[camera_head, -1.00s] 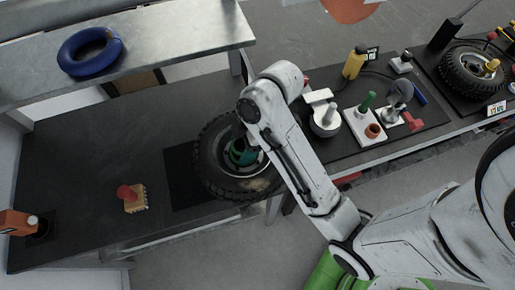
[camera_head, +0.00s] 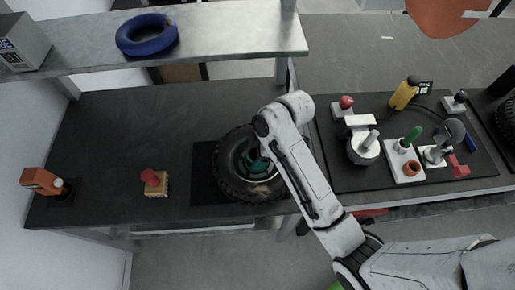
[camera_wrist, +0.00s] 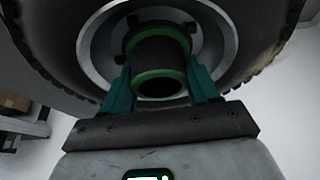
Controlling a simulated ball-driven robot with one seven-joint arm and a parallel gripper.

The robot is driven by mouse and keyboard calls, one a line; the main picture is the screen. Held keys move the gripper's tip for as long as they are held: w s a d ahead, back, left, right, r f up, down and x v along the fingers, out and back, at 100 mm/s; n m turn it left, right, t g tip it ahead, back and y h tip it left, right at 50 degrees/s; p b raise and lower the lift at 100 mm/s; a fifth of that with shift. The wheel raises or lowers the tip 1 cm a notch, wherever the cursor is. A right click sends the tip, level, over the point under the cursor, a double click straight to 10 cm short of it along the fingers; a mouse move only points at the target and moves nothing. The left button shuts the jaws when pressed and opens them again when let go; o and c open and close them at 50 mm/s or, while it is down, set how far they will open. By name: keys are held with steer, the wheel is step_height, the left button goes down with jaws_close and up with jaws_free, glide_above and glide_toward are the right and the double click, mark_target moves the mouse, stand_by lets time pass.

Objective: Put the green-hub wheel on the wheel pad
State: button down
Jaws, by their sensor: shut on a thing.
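The green-hub wheel (camera_head: 228,183) is a dark chunky tyre with a grey rim, over the right part of the wheel pad. In the wrist view the tyre (camera_wrist: 270,25) fills the top, with a green-ringed dark hub (camera_wrist: 160,52) at its middle. The wheel pad (camera_head: 204,182) is a flat black square on the dark bench; the wheel hides much of it. My gripper (camera_head: 258,163) is shut on the hub; its teal fingers (camera_wrist: 160,82) lie on either side of it. I cannot tell whether the wheel touches the pad.
A red-knobbed brush (camera_head: 155,184) and an orange tool (camera_head: 44,182) stand left on the bench. A shelf (camera_head: 215,35) with a blue ring (camera_head: 147,35) overhangs the back. A black tool mat (camera_head: 345,180) with several tools lies right. Bench left of the pad is mostly clear.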

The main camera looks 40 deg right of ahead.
steer(key=shift+f, duration=0.15)
steer(key=shift+c, duration=1.4)
jaws_free()
steer(key=shift+f, duration=0.25)
steer(key=p+v, duration=0.3)
steer(key=v, duration=0.9)
steer(key=shift+p, duration=0.4)
steer(key=shift+r, duration=0.15)
